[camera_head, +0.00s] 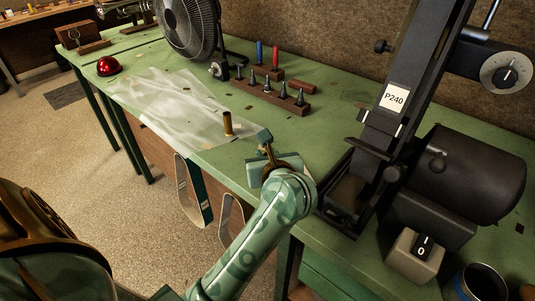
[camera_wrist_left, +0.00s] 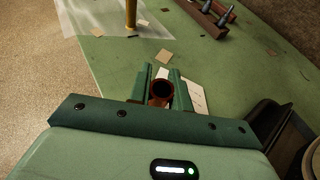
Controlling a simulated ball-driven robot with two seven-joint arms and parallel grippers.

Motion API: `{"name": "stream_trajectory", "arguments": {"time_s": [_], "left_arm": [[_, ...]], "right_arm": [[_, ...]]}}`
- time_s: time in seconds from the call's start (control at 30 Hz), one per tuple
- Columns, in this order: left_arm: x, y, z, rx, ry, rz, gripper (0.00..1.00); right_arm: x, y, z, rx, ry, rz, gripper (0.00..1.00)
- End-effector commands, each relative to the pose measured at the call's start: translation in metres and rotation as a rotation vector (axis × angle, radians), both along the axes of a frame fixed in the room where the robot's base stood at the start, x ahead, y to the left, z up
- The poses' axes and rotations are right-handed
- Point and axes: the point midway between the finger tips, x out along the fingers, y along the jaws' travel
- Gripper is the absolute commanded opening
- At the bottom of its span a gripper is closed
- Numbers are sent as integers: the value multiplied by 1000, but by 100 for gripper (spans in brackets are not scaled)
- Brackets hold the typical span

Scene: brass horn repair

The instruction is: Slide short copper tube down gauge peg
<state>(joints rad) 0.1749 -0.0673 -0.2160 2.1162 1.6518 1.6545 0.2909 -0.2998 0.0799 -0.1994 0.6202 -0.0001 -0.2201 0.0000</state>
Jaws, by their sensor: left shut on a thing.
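My left gripper (camera_head: 267,146) is over the front part of the green bench, near the sander. In the left wrist view its two green fingers (camera_wrist_left: 162,76) are shut on a short copper tube (camera_wrist_left: 161,91), whose open round end faces the camera. Several dark tapered gauge pegs (camera_head: 268,82) stand upright in a wooden strip (camera_head: 290,103) farther back, apart from the gripper. Part of the strip shows at the top of the wrist view (camera_wrist_left: 203,20). A brass-coloured tube (camera_head: 228,124) stands upright beyond the gripper. My right gripper is not in view.
A large black belt sander marked P240 (camera_head: 395,97) stands close on the right. A clear plastic sheet (camera_head: 165,100) lies left of the strip. A fan (camera_head: 190,25) and a red dome (camera_head: 108,66) stand at the back left. Bench between gripper and strip is mostly clear.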

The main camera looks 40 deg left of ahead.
Motion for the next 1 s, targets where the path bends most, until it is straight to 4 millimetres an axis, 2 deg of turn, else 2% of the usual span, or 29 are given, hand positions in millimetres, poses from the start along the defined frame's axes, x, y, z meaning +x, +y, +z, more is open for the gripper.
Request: {"name": "stream_trajectory", "arguments": {"time_s": [0.73, 1.0], "left_arm": [[0, 0, -20, 1, 1, 0, 0], [0, 0, -21, 1, 0, 0, 0]], "right_arm": [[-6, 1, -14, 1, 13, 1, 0], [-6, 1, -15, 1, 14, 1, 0]]}}
